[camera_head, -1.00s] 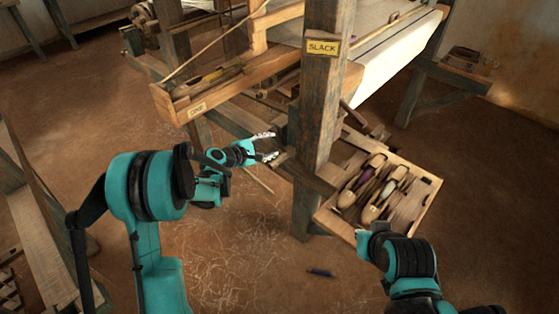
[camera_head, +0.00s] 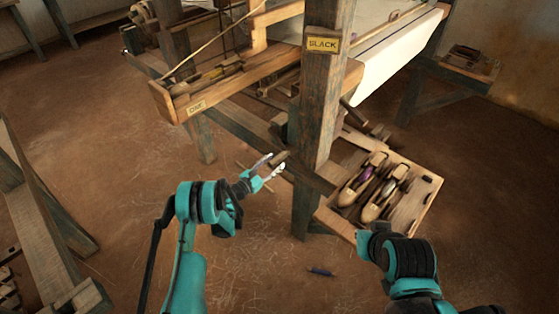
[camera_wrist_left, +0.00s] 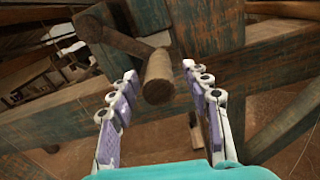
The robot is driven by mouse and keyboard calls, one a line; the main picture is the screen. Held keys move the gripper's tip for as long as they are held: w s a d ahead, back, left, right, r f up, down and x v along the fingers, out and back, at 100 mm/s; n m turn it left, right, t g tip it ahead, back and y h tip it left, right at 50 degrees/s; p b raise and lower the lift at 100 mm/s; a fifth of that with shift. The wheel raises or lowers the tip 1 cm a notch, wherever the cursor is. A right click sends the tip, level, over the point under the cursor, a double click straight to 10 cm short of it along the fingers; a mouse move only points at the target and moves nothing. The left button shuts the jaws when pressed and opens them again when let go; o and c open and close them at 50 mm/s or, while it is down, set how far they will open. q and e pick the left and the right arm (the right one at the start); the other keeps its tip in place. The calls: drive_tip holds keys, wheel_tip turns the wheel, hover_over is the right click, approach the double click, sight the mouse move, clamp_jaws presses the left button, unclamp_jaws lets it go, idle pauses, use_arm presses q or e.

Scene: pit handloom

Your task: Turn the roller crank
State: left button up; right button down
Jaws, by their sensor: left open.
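The roller crank shows in the left wrist view as a dark crank arm (camera_wrist_left: 118,38) with a round wooden handle (camera_wrist_left: 158,82) pointing towards the camera. In the head view the handle (camera_head: 281,158) is small, beside the upright post. My left gripper (camera_head: 271,166) is open, at the handle. In the left wrist view its two purple-padded fingers (camera_wrist_left: 160,74) stand on either side of the handle's end, with visible gaps; I cannot tell how deep the handle is between them. My right arm is at the lower right of the head view; its gripper does not show.
A thick wooden post (camera_head: 318,110) with a yellow label stands just right of the crank. A wooden tray (camera_head: 408,222) of shuttles is right of it. The loom beam (camera_head: 232,92) runs above.

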sight(283, 156)
use_arm(q)
drive_tip(key=shift+b+x, duration=0.45)
drive_tip(key=shift+x, duration=1.5)
clamp_jaws()
drive_tip(key=r+n, duration=0.1)
drive_tip(key=d+r+n, duration=0.1)
drive_tip(key=s+n, duration=0.1)
drive_tip(key=shift+d+r, duration=0.25)
drive_tip(key=shift+r, duration=0.15)
drive_tip(key=shift+s+d+r, duration=0.15)
drive_tip(key=shift+r, duration=0.3)
unclamp_jaws()
